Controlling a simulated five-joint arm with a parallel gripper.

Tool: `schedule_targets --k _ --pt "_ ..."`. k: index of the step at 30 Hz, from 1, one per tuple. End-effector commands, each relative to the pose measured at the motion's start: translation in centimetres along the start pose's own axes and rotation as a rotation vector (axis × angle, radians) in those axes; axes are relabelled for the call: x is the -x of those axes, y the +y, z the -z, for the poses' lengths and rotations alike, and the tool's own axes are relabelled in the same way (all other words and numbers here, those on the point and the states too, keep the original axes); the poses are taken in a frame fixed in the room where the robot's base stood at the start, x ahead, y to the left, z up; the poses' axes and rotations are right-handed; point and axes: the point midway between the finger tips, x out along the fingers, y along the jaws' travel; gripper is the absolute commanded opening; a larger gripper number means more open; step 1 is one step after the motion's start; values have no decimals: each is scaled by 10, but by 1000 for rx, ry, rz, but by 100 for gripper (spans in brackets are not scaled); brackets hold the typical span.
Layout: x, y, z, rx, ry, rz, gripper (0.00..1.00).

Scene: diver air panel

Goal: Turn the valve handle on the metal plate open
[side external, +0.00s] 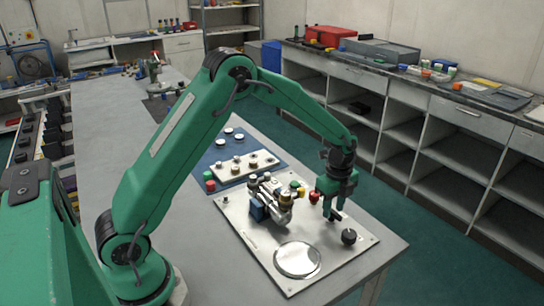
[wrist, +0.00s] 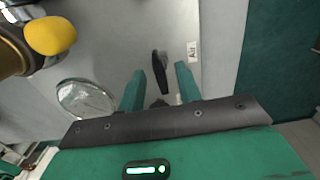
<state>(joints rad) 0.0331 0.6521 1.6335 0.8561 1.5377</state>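The valve handle (wrist: 161,76) is a narrow black lever on the metal plate (wrist: 115,60). In the wrist view it lies between the two green fingers of my gripper (wrist: 160,86), with a gap on each side. In the side view my gripper (side external: 332,207) points down over the right part of the metal plate (side external: 250,242). A black round knob (side external: 348,237) shows just in front of the fingers there. My gripper is open and holds nothing. The lower part of the handle is hidden by my gripper.
A round silver disc (side external: 297,259) lies on the plate's near part. Brass and silver fittings (side external: 268,195), a yellow knob (side external: 300,192) and a red knob (side external: 314,197) stand left of my gripper. A blue panel (side external: 225,150) lies behind. The bench edge is close on the right.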

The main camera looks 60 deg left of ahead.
Motion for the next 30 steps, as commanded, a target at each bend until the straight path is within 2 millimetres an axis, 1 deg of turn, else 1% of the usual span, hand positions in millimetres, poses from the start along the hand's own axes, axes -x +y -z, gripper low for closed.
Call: schedule_targets --k 4,5,9,10,22,30 --pt "0 0 0 0 0 0 34" --pt "0 0 0 0 0 0 30" --pt "0 0 0 0 0 0 3" --pt "0 0 0 0 0 0 0" --pt "0 0 0 31 0 0 0" --pt "1 0 0 155 0 0 0"
